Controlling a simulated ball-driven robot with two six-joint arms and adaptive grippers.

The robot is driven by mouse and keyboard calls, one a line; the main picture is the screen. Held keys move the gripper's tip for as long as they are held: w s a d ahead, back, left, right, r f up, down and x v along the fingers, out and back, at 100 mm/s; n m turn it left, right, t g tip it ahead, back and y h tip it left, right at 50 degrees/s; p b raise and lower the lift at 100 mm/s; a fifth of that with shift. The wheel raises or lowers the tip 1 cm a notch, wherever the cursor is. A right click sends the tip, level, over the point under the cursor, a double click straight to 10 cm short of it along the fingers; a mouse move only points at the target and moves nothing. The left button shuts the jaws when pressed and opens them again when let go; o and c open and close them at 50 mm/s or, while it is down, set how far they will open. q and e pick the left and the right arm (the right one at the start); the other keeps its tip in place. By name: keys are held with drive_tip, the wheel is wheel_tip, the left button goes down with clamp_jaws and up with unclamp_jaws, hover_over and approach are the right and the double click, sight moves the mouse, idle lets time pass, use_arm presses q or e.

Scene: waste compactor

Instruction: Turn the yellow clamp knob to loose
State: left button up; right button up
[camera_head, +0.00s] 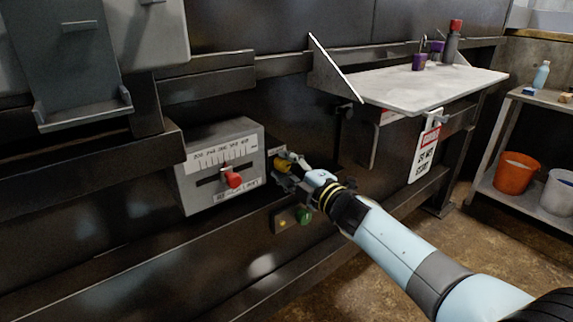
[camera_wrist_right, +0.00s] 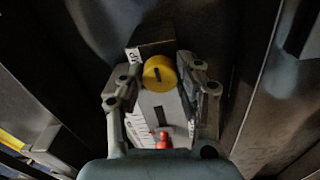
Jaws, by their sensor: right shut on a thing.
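The yellow clamp knob (camera_head: 281,164) sits just right of the grey scale box (camera_head: 187,190) on the dark machine front. My right gripper (camera_head: 288,172) reaches it from the lower right and is shut on it. In the right wrist view the round knob (camera_wrist_right: 159,72) has a dark line on its face and lies between the fingertips of my right gripper (camera_wrist_right: 160,68). The fingers partly hide the knob in the head view. My left gripper is not in view.
A red slider knob (camera_head: 233,180) sticks out of the scale box. A green button (camera_head: 304,215) is below my gripper. A white shelf (camera_head: 420,88) and a hanging red-and-white sign (camera_head: 424,150) are to the right. An orange bucket (camera_head: 515,174) stands on a far rack.

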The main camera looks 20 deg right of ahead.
drive_tip(key=shift+f, duration=0.1)
idle(0.4)
drive_tip(key=o, duration=1.1)
drive_tip(key=shift+o, duration=0.2)
drive_tip(key=v, duration=1.2)
drive_tip(key=s+d+f+m+g+h, duration=0.3)
drive_tip(key=s+f+m, duration=0.2)
drive_tip(key=s+f, duration=0.8)
drive_tip(key=s+d+f+m+g+h, duration=0.35)
drive_tip(key=s+f, duration=0.55)
drive_tip(key=f, duration=0.8)
drive_tip(key=s+f+m+g, duration=0.3)
drive_tip(key=s+f, duration=0.1)
drive_tip(key=s, duration=0.6)
drive_tip(key=s+f+m+g, duration=0.3)
drive_tip(key=s+f+m, duration=0.1)
drive_tip(key=s, duration=0.6)
drive_tip(key=s+d+f+m+g, duration=0.1)
drive_tip(key=s+f+m+g, duration=0.3)
drive_tip(key=s, duration=0.6)
drive_tip(key=shift+s+f, duration=0.15)
drive_tip(key=shift+f, duration=0.4)
